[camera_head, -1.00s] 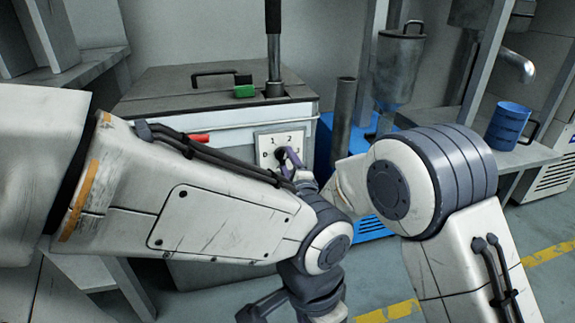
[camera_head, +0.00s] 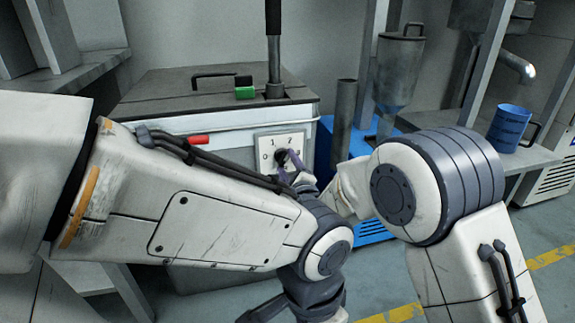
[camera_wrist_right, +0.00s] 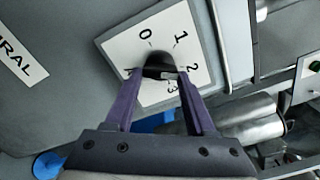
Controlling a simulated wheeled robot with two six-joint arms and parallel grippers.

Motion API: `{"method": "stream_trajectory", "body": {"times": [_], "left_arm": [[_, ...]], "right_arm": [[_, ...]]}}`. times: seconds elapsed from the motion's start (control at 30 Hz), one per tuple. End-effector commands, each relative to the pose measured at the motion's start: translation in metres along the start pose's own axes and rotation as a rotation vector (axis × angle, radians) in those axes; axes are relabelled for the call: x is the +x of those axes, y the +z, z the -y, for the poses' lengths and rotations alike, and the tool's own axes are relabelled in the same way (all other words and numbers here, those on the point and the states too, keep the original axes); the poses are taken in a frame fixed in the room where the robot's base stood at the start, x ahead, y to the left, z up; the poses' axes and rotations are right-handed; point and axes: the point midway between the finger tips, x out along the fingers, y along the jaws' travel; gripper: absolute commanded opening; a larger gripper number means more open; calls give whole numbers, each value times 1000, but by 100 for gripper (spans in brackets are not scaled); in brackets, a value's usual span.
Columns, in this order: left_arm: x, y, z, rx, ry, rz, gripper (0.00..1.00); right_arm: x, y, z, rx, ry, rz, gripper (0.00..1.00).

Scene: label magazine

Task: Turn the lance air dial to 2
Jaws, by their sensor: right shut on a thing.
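The lance air dial is a black knob (camera_wrist_right: 160,60) on a white plate (camera_head: 266,142) marked 0 to 3, on the front of the grey cabinet. My right gripper (camera_head: 289,158) has its purple fingers at the knob. In the right wrist view the fingers (camera_wrist_right: 160,78) are shut on the knob from both sides. A small light mark shows on the knob's side towards 2 and 3; I cannot tell exactly which number it points at. My left arm crosses in front of the cabinet, and its dark wrist end is low in the head view, with the fingertips not clear.
The grey cabinet (camera_head: 165,88) has a lid handle, a green block (camera_head: 244,92) and a red handle (camera_head: 198,140). A grey pipe (camera_head: 343,120) and blue unit stand just right of it. A blue cup (camera_head: 508,128) stands on the right shelf.

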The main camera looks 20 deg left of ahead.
Motion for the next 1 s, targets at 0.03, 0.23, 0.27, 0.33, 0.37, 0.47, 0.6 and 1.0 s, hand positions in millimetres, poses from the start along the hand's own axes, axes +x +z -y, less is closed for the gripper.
{"method": "stream_trajectory", "body": {"times": [0.03,0.23,0.27,0.33,0.37,0.47,0.6,1.0], "left_arm": [[0,0,0,0,0,0,50],[0,0,0,0,0,0,50],[0,0,0,0,0,0,50],[0,0,0,0,0,0,50],[0,0,0,0,0,0,50],[-2,0,0,0,0,0,50],[-10,0,-1,0,0,0,50],[-32,-2,-2,0,0,0,50]], "right_arm": [[0,-1,-1,0,2,-2,66],[0,0,-1,-1,1,-1,85],[0,0,-1,-1,1,-1,85],[0,0,0,-1,1,-1,85],[0,0,0,-1,1,-1,85],[-3,0,0,-1,2,-1,85],[-20,1,2,-2,4,-1,85],[-92,0,0,-1,4,-3,85]]}}
